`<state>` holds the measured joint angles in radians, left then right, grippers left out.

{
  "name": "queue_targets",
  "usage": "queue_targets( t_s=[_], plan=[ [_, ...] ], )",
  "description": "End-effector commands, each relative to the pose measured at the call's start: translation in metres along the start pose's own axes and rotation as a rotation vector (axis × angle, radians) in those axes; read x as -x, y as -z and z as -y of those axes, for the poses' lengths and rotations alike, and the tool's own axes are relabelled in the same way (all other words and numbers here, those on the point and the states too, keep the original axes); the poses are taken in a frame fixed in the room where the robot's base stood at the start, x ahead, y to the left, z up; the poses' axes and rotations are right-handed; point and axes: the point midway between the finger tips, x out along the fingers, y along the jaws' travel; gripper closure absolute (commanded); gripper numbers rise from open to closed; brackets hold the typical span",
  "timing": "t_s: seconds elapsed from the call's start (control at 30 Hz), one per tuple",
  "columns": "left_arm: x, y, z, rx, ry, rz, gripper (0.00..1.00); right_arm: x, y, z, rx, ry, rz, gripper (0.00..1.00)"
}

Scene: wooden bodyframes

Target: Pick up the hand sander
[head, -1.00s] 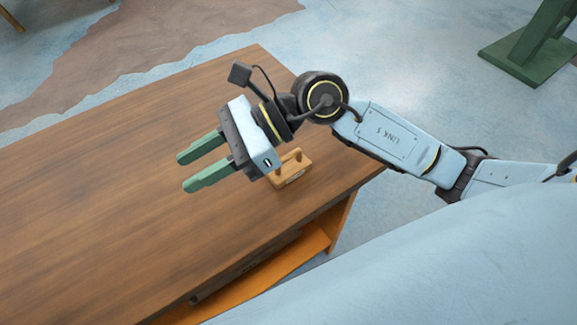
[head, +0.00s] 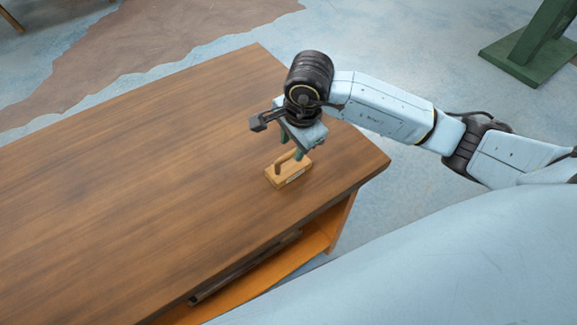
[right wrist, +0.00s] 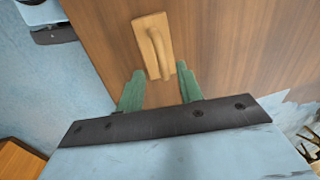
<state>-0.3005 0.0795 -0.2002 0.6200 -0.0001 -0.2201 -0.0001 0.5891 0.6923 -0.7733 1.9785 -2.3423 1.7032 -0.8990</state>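The hand sander (head: 289,173) is a small light-wood block with a raised handle. It sits on the brown wooden table near its right corner. In the right wrist view the sander (right wrist: 153,46) lies just beyond the fingertips, its handle running roughly along the finger direction. My right gripper (head: 294,153) points down just above and behind the sander in the head view. In the right wrist view its green fingers (right wrist: 159,74) are spread apart with nothing between them. My left gripper is not in view.
The wooden table (head: 130,190) is otherwise bare on top, with a lower orange shelf (head: 285,270) under its front edge. A green stand (head: 525,50) is on the floor at the far right. Blue floor surrounds the table.

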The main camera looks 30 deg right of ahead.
Motion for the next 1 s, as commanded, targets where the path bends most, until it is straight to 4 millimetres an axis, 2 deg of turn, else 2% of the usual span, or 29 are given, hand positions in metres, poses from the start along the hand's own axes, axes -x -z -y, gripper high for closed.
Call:
queue_targets(
  t_s=[0.17,0.4,0.5,0.77,1.0],
  plan=[
    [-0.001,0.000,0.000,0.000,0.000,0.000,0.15,-0.012,0.000,0.000,-0.001,0.000,0.002,0.64],
    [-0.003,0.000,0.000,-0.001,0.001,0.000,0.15,-0.047,0.003,0.002,-0.001,-0.002,0.004,0.64],
    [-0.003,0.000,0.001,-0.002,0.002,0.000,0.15,-0.056,0.004,0.003,-0.001,0.000,0.002,0.64],
    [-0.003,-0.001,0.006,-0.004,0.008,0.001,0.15,-0.059,0.004,0.003,0.001,0.002,0.002,0.64],
    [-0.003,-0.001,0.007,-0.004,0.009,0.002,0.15,-0.059,0.004,0.003,0.001,0.002,0.002,0.93]
  ],
)
